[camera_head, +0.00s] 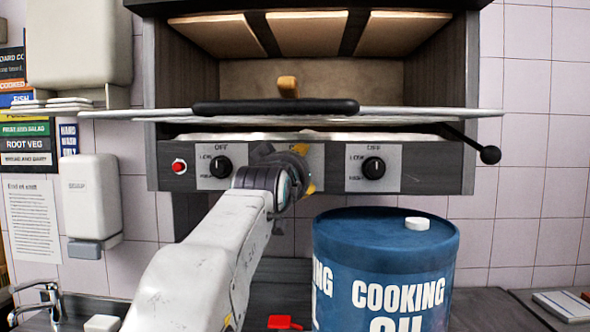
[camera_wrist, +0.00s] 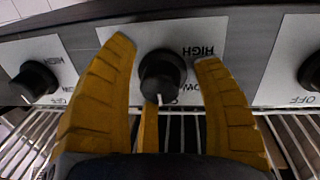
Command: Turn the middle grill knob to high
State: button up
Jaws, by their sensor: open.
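The middle grill knob (camera_wrist: 162,75) is black and round on a light label plate (camera_wrist: 185,32), in the wrist view, which is upside down. Its white pointer line is toward the OFF side; HIGH and part of LOW can be read. My gripper (camera_wrist: 164,54) is open, with one yellow finger on each side of the knob and gaps to both sides. In the head view my gripper (camera_head: 300,168) is in front of the panel's middle and hides this knob.
The left knob (camera_head: 221,167), right knob (camera_head: 374,168) and red button (camera_head: 178,167) flank the middle on the panel. The wire rack (camera_head: 420,113) and black handle bar (camera_head: 275,107) are just above. A blue cooking oil drum (camera_head: 385,250) stands below right, close to my arm.

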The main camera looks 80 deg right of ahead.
jog(key=shift+a, duration=0.1)
jog(key=shift+c, duration=0.5)
grip_shut()
